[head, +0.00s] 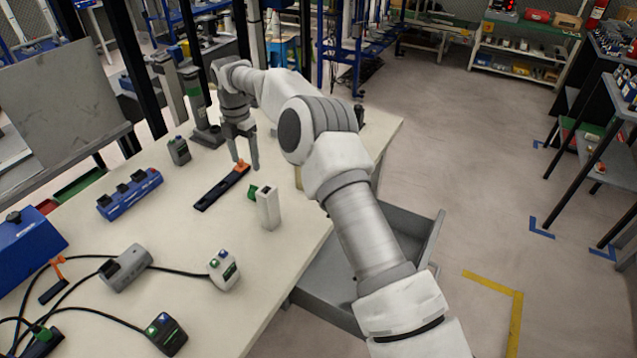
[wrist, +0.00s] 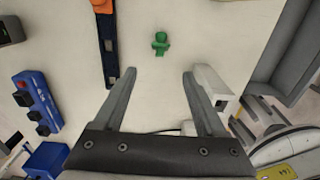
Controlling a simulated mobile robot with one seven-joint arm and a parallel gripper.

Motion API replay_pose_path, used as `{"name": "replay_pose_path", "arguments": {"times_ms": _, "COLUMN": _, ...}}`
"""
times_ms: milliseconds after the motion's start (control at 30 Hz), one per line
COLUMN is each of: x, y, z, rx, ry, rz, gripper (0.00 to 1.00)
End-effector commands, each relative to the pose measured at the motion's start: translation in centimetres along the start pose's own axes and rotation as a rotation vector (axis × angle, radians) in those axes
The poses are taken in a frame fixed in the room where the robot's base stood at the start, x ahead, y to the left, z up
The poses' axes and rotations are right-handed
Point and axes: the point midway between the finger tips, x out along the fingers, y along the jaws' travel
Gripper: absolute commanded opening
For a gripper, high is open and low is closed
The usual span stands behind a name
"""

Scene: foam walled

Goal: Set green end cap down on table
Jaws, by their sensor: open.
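The green end cap (head: 253,192) is a small green piece lying on the white table (head: 190,250), between a black bar with an orange end and a white upright block. In the wrist view the green end cap (wrist: 161,43) lies on the table beyond the fingertips, apart from them. My gripper (head: 245,166) points down above the table, behind the orange end of the bar. In the wrist view my gripper (wrist: 158,72) has its fingers spread with nothing between them.
A blue device (head: 130,195), grey boxes and cables occupy the left and front of the table. A grey open drawer (head: 410,235) sticks out at the table's right side.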

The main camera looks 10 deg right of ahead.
Motion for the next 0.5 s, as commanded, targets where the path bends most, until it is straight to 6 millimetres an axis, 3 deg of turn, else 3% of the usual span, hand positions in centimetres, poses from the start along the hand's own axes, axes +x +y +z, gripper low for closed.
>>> {"name": "replay_pose_path", "arguments": {"times_ms": 167, "x": -1.9, "y": -0.4, "z": 0.0, "rx": 0.045, "ry": -0.017, "rz": 0.010, "gripper": 0.74}}
{"name": "replay_pose_path", "arguments": {"times_ms": 333, "x": -7.3, "y": -2.5, "z": -0.4, "rx": 0.216, "ry": -0.062, "rz": 0.041, "gripper": 0.74}}
{"name": "replay_pose_path", "arguments": {"times_ms": 500, "x": -12.9, "y": -6.3, "z": -1.3, "rx": 0.449, "ry": -0.108, "rz": 0.083, "gripper": 0.74}}
